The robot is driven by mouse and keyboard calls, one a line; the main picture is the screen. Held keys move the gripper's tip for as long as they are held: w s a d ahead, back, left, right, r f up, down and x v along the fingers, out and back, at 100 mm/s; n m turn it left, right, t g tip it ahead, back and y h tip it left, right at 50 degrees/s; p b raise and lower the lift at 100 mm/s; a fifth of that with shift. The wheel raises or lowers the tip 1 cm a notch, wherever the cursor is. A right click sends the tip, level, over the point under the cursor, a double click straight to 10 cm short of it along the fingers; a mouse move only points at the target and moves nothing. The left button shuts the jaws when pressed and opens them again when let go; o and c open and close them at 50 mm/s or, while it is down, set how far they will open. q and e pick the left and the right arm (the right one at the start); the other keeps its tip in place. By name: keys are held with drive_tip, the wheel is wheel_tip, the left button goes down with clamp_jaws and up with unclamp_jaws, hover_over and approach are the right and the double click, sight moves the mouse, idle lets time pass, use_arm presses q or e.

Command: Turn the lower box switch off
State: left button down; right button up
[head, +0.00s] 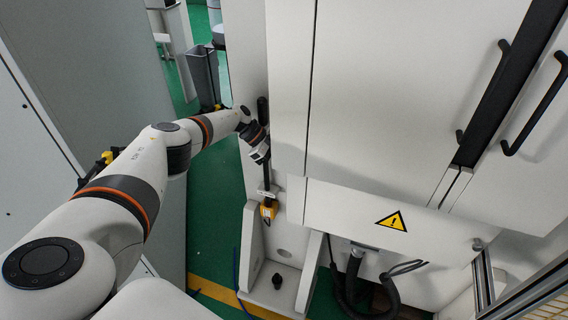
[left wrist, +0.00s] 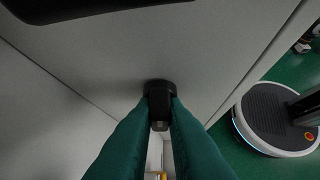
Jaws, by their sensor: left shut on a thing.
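My left gripper (left wrist: 160,97) is shut on a black knob-like switch (left wrist: 158,86) on a pale grey panel. In the left wrist view its two dark green fingers stand on either side of the switch, and a short block of it shows between them. In the head view my left arm reaches in from the left to the side of the white cabinet (head: 370,90), where the gripper (head: 267,178) is small and partly hidden. I cannot tell the switch's on or off position. My right gripper is not in view.
A small yellow part (head: 268,210) sits low on the cabinet side, below the gripper. Black handles (head: 536,102) are on the cabinet front, with a warning label (head: 392,221) below. Black hoses (head: 352,280) hang underneath. A round grey base (left wrist: 275,120) stands on the green floor.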

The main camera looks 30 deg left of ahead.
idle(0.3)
use_arm(q)
drive_tip(key=c, duration=1.5)
unclamp_jaws()
drive_tip(key=shift+o, duration=0.2)
